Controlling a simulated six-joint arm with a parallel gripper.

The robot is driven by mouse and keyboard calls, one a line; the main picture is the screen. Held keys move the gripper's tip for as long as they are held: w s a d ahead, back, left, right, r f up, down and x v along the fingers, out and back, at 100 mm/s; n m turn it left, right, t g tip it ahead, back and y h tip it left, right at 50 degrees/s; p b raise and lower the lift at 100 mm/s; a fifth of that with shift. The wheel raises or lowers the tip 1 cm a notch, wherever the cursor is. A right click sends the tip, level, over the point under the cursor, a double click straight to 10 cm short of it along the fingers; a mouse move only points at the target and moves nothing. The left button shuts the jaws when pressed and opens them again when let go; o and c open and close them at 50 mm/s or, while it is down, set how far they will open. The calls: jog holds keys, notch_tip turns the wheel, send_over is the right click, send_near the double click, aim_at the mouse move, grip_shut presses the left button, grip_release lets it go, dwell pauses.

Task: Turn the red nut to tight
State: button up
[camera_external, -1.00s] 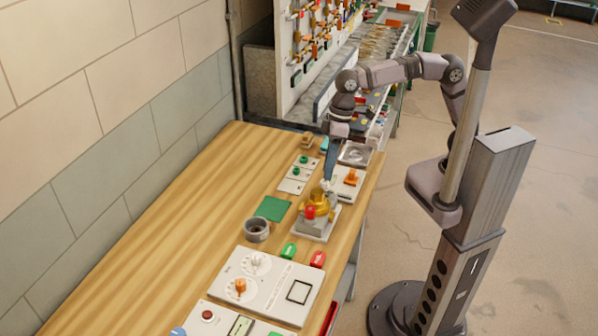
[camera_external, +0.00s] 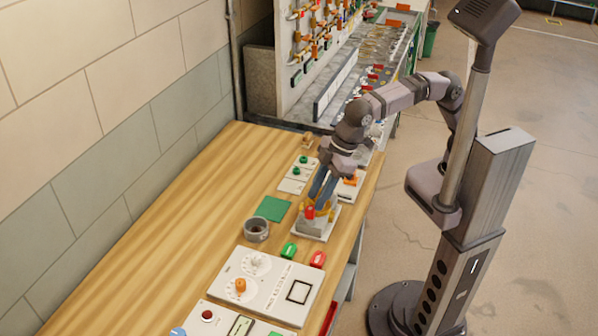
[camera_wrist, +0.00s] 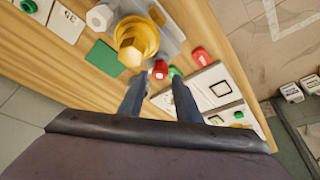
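The red nut (camera_external: 310,212) sits on the front side of the brass valve (camera_external: 322,213), which stands on a white base plate (camera_external: 310,231). In the wrist view the red nut (camera_wrist: 160,69) appears just beyond and between my fingertips, beside the yellow brass valve (camera_wrist: 136,42). My gripper (camera_external: 320,195) points down at the valve from above and behind, its fingers partly in front of the brass. In the wrist view my gripper (camera_wrist: 161,80) is open, with a clear gap between the two blue-grey fingers. Whether a finger touches the nut or valve I cannot tell.
A grey ring (camera_external: 256,229) and a green square (camera_external: 272,208) lie left of the valve. A green block (camera_external: 289,250), a red block (camera_external: 318,259) and a white dial panel (camera_external: 265,286) lie in front. The left side of the wooden table is clear.

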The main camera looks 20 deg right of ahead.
aim_at(311, 208)
jog(key=shift+x, duration=1.95)
grip_shut()
jog(key=c, duration=0.8)
grip_release()
